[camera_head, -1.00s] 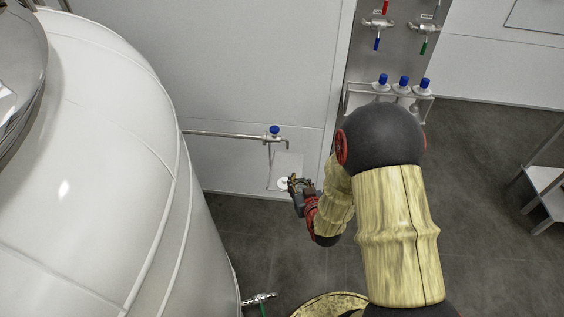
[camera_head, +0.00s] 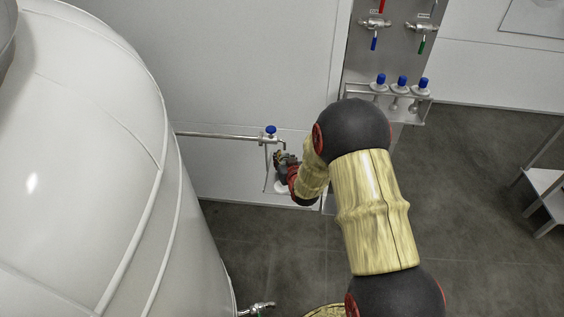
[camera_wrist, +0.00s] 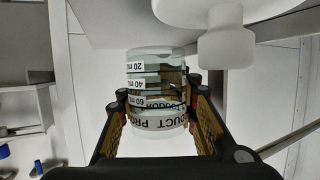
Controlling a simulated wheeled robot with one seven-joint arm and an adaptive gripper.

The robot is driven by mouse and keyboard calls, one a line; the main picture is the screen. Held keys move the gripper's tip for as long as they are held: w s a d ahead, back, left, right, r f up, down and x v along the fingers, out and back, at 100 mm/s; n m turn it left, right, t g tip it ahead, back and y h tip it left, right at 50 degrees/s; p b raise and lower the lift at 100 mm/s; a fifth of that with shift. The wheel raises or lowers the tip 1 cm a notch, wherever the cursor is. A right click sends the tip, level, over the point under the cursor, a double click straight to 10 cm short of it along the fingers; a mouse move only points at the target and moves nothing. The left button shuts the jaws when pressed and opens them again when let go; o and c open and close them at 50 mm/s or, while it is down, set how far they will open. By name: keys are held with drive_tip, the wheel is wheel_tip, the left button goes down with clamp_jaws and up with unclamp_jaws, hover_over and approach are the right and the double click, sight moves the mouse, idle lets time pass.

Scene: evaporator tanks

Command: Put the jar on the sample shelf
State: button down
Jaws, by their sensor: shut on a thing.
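The jar (camera_wrist: 146,70) is clear glass with volume marks and a white label. It sits between my two finger pads in the wrist view, and its print reads upside down there. My gripper (camera_wrist: 158,98) is shut on it. In the head view my gripper (camera_head: 282,160) is just below the pipe's tap, over a small pale plate low on the wall. The jar is hard to make out there. A narrow shelf (camera_head: 412,108) with several blue-capped bottles hangs on the grey panel to the right; I cannot tell whether it is the sample shelf.
A large white tank (camera_head: 90,150) fills the left. A thin pipe (camera_head: 218,135) runs to a blue-handled tap (camera_head: 270,131) close to my gripper. A white disc with a stub (camera_wrist: 227,50) is close to the jar. The right floor is mostly open, with a table (camera_head: 545,190) at the edge.

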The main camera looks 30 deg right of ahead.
drive_tip(key=shift+f, duration=0.6)
drive_tip(key=shift+f, duration=0.15)
drive_tip(key=c, duration=1.7)
unclamp_jaws()
drive_tip(key=shift+o, duration=0.6)
